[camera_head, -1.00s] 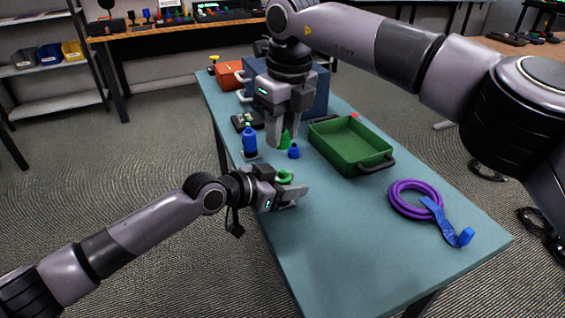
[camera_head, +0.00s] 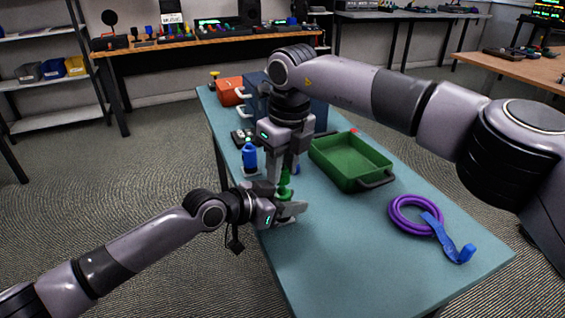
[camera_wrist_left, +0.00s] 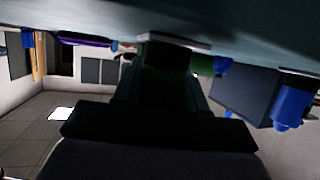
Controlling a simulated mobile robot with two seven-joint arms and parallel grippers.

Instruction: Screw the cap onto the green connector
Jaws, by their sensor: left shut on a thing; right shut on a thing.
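The green connector (camera_head: 285,198) stands near the left edge of the table. My left gripper (camera_head: 291,212) is shut on it from the left, low over the tabletop. The green cap (camera_head: 284,178) is in my right gripper (camera_head: 283,176), which points down from above and is shut on it. The cap is right over the connector in line with it. I cannot tell whether they touch or whether the threads have met. The left wrist view is dark and upside down, and the grip is hard to make out there.
A blue connector (camera_head: 249,157) stands just behind on the left. A green tray (camera_head: 345,176) lies to the right, with a purple cable coil (camera_head: 394,214) and a blue strap (camera_head: 450,240) nearer. A blue box (camera_head: 319,100) and an orange box (camera_head: 229,92) are behind. The front tabletop is clear.

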